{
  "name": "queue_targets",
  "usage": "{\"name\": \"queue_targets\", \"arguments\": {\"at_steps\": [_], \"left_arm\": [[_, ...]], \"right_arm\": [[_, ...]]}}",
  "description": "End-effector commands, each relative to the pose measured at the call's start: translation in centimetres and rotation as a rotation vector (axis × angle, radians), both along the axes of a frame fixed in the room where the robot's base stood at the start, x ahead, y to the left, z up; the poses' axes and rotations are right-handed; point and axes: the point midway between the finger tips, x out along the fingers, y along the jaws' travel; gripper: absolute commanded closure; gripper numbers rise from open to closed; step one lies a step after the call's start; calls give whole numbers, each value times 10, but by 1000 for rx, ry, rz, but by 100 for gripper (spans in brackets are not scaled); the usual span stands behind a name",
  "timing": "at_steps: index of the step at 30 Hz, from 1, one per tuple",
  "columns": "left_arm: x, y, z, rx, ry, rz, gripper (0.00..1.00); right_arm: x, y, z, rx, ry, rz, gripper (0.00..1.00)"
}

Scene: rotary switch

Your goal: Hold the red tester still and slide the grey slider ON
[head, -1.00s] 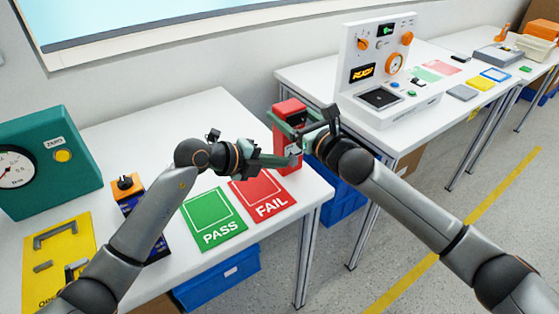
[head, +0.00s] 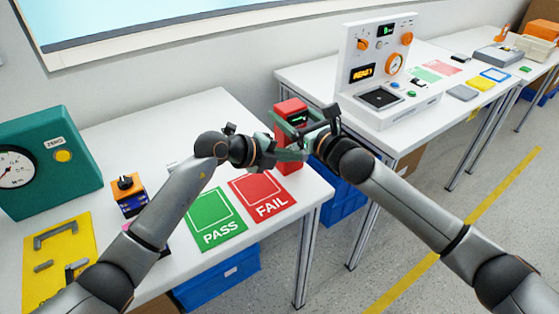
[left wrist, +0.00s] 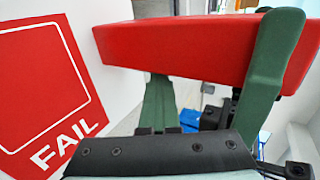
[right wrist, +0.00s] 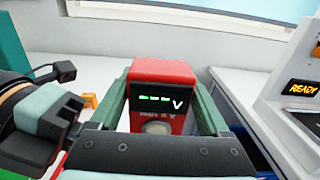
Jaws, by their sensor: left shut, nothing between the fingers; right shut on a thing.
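The red tester (head: 289,165) stands upright near the front right corner of the white table. My right gripper (head: 284,122) is shut around its upper body, one finger on each side. In the right wrist view the tester (right wrist: 160,72) shows a dark display (right wrist: 155,98) with lit green marks and a white V, above a pale round part (right wrist: 156,127). My left gripper (head: 294,156) is shut and empty, its tips at the tester's lower front. In the left wrist view the tester's red side (left wrist: 200,45) fills the top. I cannot make out the grey slider.
A green PASS card (head: 214,216) and a red FAIL card (head: 262,194) lie in front of the tester. A blue and orange box (head: 130,195) stands to the left. A white test station (head: 385,75) stands on the table behind right.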

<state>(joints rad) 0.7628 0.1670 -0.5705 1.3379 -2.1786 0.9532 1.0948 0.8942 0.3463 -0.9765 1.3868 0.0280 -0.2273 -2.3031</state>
Motion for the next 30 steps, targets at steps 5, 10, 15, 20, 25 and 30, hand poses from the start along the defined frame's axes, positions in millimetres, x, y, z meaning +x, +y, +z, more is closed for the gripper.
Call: {"name": "queue_targets", "arguments": {"at_steps": [5, 10, 15, 20, 25, 30], "left_arm": [[0, 0, -1, -1, -1, 1, 100], [-8, 12, -2, 1, 0, 2, 100], [-26, 36, -1, 3, -1, 1, 100], [-43, 60, 19, 2, -3, 2, 100], [-60, 84, 36, 3, -2, 2, 100], [-71, 98, 46, 1, -1, 2, 100]], "right_arm": [[-4, 7, 0, 10, 5, 15, 100], [-4, 7, 0, 11, 5, 16, 100], [-3, 5, 0, 9, 4, 12, 100], [-2, 4, 0, 7, 4, 9, 100], [-2, 3, 0, 5, 3, 7, 100], [-2, 3, 0, 5, 2, 6, 100]]}}
